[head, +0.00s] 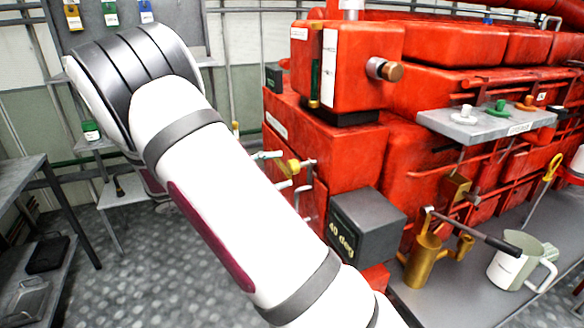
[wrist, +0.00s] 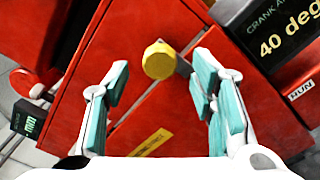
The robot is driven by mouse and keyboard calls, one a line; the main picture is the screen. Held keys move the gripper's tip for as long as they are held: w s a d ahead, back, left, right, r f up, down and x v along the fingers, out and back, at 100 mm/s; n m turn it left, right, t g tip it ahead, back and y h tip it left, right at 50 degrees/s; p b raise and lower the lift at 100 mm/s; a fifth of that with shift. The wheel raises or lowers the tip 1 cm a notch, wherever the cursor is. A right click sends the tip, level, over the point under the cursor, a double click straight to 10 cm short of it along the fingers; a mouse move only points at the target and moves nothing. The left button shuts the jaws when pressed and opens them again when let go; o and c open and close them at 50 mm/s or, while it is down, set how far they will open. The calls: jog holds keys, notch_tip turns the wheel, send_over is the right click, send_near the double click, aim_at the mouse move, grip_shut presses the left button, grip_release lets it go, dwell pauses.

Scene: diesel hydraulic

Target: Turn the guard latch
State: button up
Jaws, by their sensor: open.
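The guard latch, a yellow knob (wrist: 158,60) with a short grey bar to its lower right, sits on a red panel (wrist: 150,110) in the wrist view. My gripper (wrist: 160,78) is open, with one teal-padded finger to the left of the knob and one to its right. The right finger is close to the grey bar; I cannot tell whether they touch.
A dark box marked "40 deg" (head: 367,225) stands right of the latch and also shows in the wrist view (wrist: 275,35). A grey bench (head: 450,285) holds a brass pump and a jug (head: 517,262). A green-lettered device (wrist: 30,120) lies at the left in the wrist view.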

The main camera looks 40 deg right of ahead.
aim_at(289, 168)
jog(key=shift+x, duration=2.35)
jog(key=c, duration=1.2)
